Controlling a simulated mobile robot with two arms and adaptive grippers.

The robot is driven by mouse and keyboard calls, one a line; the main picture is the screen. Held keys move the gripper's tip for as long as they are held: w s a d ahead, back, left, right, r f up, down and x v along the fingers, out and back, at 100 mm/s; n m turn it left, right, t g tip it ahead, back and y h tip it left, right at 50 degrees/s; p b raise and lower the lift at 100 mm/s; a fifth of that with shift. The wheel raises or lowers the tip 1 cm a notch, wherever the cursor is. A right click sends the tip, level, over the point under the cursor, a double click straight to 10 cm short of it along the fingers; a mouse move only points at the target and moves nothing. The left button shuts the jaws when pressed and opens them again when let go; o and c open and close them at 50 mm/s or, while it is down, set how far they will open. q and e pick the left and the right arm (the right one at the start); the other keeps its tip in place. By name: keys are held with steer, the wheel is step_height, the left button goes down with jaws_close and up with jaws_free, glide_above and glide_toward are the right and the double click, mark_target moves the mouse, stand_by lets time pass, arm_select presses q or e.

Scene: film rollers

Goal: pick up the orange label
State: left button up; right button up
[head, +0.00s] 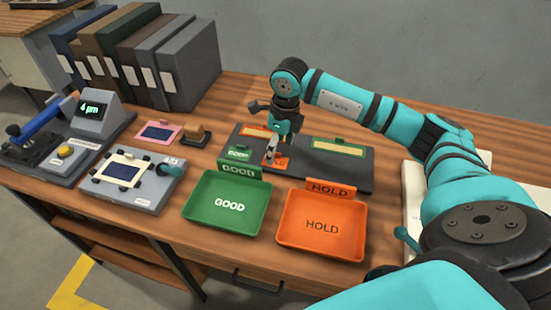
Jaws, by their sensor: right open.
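The orange label (281,163) lies on a dark flat holder (330,172) in the middle of the table, behind the green and orange trays. Only part of it shows, because my right gripper covers some of it. My right gripper (270,156) points down with its fingertips at or just above the label. It is open; I cannot tell whether the fingers touch the label. My left gripper is not in view.
A green GOOD tray (205,211) and an orange HOLD tray (297,247) stand in front, with small green (239,171) and orange (330,188) signs behind them. Devices (105,187) stand left, binders (190,80) at the back left. Open table (240,98) lies behind the holder.

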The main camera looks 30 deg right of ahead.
mark_target(276, 161)
steer(key=f, duration=0.3)
steer(key=shift+w+a+f, duration=0.1)
steer(key=shift+w+a, duration=0.05)
steer(key=shift+w, duration=0.1)
steer(key=shift+c, duration=0.3)
jaws_close()
